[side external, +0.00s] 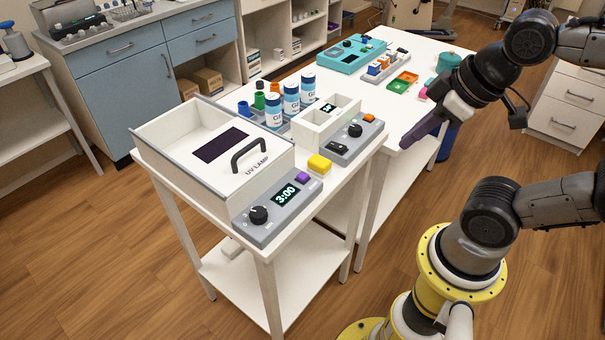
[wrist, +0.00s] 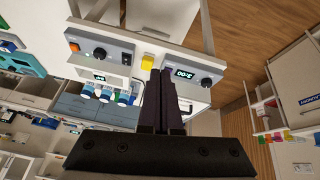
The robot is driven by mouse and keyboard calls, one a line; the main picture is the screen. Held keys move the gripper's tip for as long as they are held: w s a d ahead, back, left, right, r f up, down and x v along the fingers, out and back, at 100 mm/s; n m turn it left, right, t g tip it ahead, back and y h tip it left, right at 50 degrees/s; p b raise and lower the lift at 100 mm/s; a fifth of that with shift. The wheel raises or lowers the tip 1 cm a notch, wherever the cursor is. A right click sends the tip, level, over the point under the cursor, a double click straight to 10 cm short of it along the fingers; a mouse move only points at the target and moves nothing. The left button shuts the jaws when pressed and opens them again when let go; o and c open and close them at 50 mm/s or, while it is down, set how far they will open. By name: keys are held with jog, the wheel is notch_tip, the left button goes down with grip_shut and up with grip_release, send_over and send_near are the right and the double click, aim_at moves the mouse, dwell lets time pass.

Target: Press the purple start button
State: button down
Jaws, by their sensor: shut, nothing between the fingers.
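The purple start button (side external: 303,178) sits on the grey control panel (side external: 264,232) of the UV lamp box (side external: 219,158), right of a display reading 3:00 (side external: 286,195) and a black knob (side external: 259,214). My gripper (side external: 404,144) is shut and empty, in the air well to the right of the button in the side view. In the wrist view, my gripper's fingers (wrist: 160,73) lie together and point toward the panel (wrist: 207,70), left of the display (wrist: 185,74). I cannot make out the purple button there; the fingers may cover it.
A yellow block (side external: 319,164) stands on the table right behind the purple button. Several white-and-blue bottles (side external: 291,97) and a second device with a knob (side external: 354,136) are behind it. A teal device (side external: 350,55) and small trays (side external: 402,82) are on the far table.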

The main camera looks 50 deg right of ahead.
jog(key=w+r+n, duration=0.3)
jog(key=w+n, duration=0.1)
jog(key=n, duration=0.2)
jog(key=n+g+h, duration=0.1)
jog(key=n+g, duration=0.4)
jog(key=n, duration=0.5)
send_over(303, 176)
notch_tip(303, 176, down, 9)
jog(key=shift+w+a+f+g, duration=0.1)
jog(key=shift+a+f+g, duration=0.2)
jog(key=shift+a, duration=0.2)
jog(key=shift+d+f, duration=0.2)
jog(key=shift+f, duration=1.55)
jog(key=shift+d+f, duration=0.15)
jog(key=shift+f, duration=1.6)
jog(key=shift+f, duration=0.1)
